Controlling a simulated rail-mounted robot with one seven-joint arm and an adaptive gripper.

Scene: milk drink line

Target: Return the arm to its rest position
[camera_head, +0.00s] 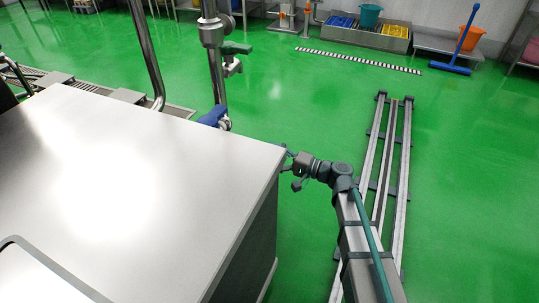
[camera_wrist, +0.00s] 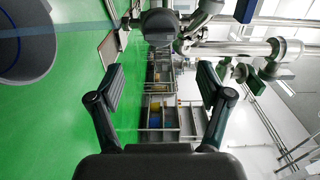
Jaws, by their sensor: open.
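My gripper (camera_head: 291,168) is at the end of my arm, beside the right corner of the large steel cabinet top in the head view. In the wrist view my gripper (camera_wrist: 160,88) shows its two dark fingers spread wide with nothing between them. My arm reaches up from the lower right of the head view and bends at a dark joint, with the gripper pointing left. The wrist view is turned on its side, with the green floor on its left.
A steel cabinet (camera_head: 130,180) fills the left of the head view, close to my gripper. Floor rails (camera_head: 398,200) run at right. A blue squeegee (camera_head: 462,45) and orange bucket (camera_head: 471,37) are at the back. Green floor between is clear.

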